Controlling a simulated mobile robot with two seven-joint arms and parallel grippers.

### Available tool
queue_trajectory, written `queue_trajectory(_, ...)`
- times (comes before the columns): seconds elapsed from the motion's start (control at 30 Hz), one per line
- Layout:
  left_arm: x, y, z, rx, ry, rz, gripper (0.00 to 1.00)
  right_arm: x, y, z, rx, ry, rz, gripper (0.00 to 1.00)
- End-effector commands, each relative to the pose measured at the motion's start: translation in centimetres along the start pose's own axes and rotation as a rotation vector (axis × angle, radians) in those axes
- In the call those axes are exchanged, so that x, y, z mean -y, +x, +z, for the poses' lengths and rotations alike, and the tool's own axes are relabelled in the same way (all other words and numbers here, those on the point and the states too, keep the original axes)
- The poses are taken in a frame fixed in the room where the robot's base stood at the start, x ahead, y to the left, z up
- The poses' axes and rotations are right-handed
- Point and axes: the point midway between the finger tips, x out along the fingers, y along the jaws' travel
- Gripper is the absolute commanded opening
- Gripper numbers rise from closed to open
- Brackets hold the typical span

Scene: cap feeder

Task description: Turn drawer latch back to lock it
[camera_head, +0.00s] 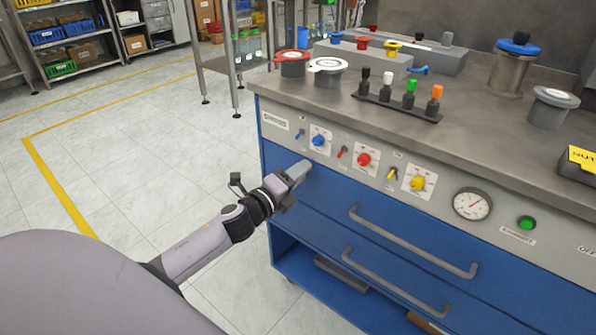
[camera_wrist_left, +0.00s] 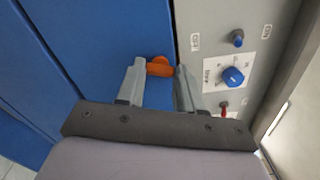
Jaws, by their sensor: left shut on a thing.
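The drawer latch (camera_wrist_left: 160,66) is a small orange knob on the blue drawer front, close to the grey control panel in the left wrist view. My left gripper (camera_wrist_left: 160,72) has one finger on each side of it and is shut on it. In the head view my left gripper (camera_head: 302,168) reaches the top left of the blue drawer front (camera_head: 338,205), just under the panel, and hides the latch. The drawer looks closed, with a grey bar handle (camera_head: 410,245). My right gripper is not in view.
Just above the gripper, the grey panel (camera_head: 440,190) carries a blue knob (camera_head: 319,140), a red knob (camera_head: 364,160), a yellow knob (camera_head: 418,183), small toggles and a gauge (camera_head: 472,204). Jars and a peg rack stand on the worktop (camera_head: 480,130). The floor at left is clear.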

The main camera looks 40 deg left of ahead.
Motion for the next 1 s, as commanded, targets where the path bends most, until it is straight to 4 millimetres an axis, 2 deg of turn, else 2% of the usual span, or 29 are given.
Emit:
queue_trajectory(0.2,0.1,0.0,0.1,0.001,-0.175,0.001,0.06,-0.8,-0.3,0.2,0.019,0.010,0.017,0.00)
queue_trajectory(0.43,0.1,0.0,0.1,0.001,-0.303,0.001,0.06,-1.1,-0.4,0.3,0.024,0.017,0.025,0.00)
queue_trajectory(1.0,0.0,0.0,0.1,0.002,-0.383,0.001,0.06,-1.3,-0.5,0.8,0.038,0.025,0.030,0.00)
